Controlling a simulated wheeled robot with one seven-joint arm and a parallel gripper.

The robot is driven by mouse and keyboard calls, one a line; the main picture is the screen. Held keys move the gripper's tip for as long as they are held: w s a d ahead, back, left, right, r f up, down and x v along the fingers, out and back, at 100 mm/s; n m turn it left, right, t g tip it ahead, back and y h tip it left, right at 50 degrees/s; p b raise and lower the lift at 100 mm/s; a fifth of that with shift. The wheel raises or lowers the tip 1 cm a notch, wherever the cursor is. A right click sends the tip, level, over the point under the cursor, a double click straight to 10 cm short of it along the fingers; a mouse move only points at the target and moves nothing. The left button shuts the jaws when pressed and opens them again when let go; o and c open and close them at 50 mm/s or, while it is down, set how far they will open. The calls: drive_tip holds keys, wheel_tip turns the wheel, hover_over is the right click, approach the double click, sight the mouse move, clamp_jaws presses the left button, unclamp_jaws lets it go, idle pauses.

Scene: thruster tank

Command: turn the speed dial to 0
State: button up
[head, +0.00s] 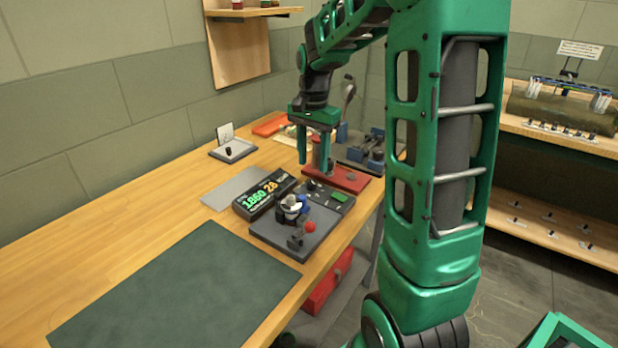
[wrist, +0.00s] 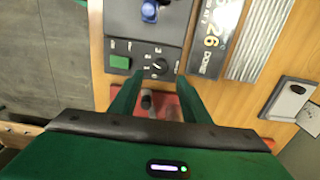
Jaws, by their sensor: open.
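The speed dial (wrist: 160,66) is a small dark round knob with a light mark, on a grey control panel beside a square green button (wrist: 120,62). Small white marks sit around it, but I cannot read its setting. The dial (head: 313,186) also shows small in the head view, near the panel's back edge. My gripper (head: 314,164) points down, open and empty, above the far end of the panel. In the wrist view my gripper (wrist: 156,86) has its fingertips on either side of the dial's line, just short of it, apart from it.
A lit display (head: 265,194) with green and yellow digits stands left of the panel. A thruster-like part and red knob (head: 310,227) sit on the panel's near half. A red plate with a post (head: 348,179) lies behind. A dark mat (head: 175,290) is in front.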

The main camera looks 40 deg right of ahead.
sight(312, 181)
wheel_tip(312, 181, down, 6)
idle(0.4)
drive_tip(key=c, duration=1)
drive_tip(key=shift+a, duration=0.25)
drive_tip(key=shift+c, duration=0.2)
drive_tip(key=shift+d, duration=0.15)
